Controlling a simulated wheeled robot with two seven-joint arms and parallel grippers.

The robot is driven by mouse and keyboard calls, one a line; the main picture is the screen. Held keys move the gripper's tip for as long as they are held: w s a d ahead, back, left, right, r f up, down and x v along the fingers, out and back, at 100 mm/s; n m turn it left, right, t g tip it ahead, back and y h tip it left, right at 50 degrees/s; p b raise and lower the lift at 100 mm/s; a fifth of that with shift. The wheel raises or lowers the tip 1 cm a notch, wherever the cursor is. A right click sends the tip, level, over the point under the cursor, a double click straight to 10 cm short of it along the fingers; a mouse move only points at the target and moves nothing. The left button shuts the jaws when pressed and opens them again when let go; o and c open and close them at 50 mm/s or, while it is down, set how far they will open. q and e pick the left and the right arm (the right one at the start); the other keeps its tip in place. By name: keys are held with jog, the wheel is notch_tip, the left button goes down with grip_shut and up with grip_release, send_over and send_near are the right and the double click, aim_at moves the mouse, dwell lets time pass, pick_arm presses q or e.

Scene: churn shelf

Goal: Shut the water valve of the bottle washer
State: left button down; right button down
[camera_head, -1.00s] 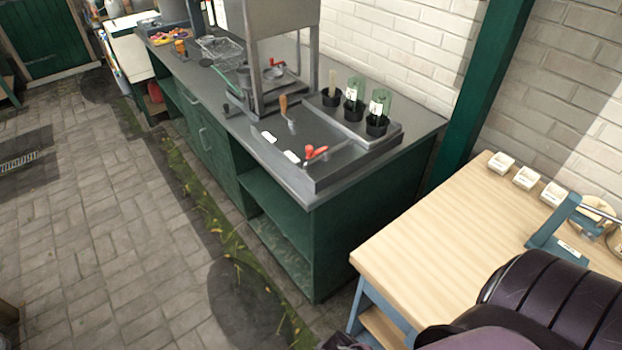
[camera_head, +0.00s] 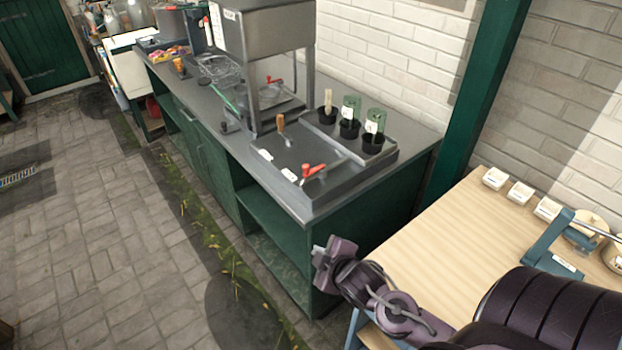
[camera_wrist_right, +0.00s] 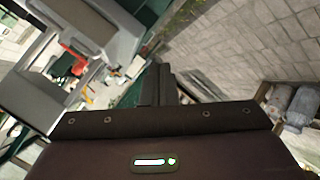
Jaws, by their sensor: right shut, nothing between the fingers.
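The bottle washer is a low grey metal unit (camera_head: 318,203) on the end of the counter. A red lever (camera_head: 313,169) sits on its top near the front corner, and an upright wooden-handled lever (camera_head: 281,123) stands further left. Two white labels lie by the levers, too small to read. I cannot tell which lever is the water valve. My right gripper (camera_head: 323,264) is low in front of the counter's end, apart from both levers, shut and empty. In the right wrist view its fingers (camera_wrist_right: 158,84) are together, with a red lever (camera_wrist_right: 74,58) at upper left. My left gripper is not in view.
Black cups (camera_head: 349,130), two with green bottles, stand at the washer's back. A steel stand (camera_head: 262,28) rises behind the levers. A wooden table (camera_head: 440,235) with small white boxes is at right. The green cabinet's edge (camera_head: 345,235) is beside my right gripper.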

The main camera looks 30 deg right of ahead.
jog(key=w+d+r+n+t+y, duration=0.3)
jog(key=d+r+n+t, duration=0.3)
jog(key=n, duration=0.3)
jog(key=shift+w+d+r+n+t, duration=0.15)
jog(key=shift+w+d+n+t, duration=0.25)
jog(key=shift+w+d, duration=0.3)
jog(key=w+p, duration=0.1)
jog(key=w, duration=0.3)
jog(key=w+p, duration=0.1)
jog(key=w, duration=0.3)
jog(key=w+p, duration=0.1)
jog(key=w, duration=0.3)
jog(key=shift+d, duration=0.4)
jog(key=shift+w+d+f+p, duration=0.25)
jog(key=shift+w+d+p, duration=0.05)
jog(key=shift+w+d, duration=0.2)
jog(key=shift+a+h, duration=0.1)
jog(key=shift+h, duration=0.2)
jog(key=shift+w+a+m+h, duration=0.1)
jog(key=shift+w+m+h, duration=0.2)
jog(key=shift+m, duration=0.1)
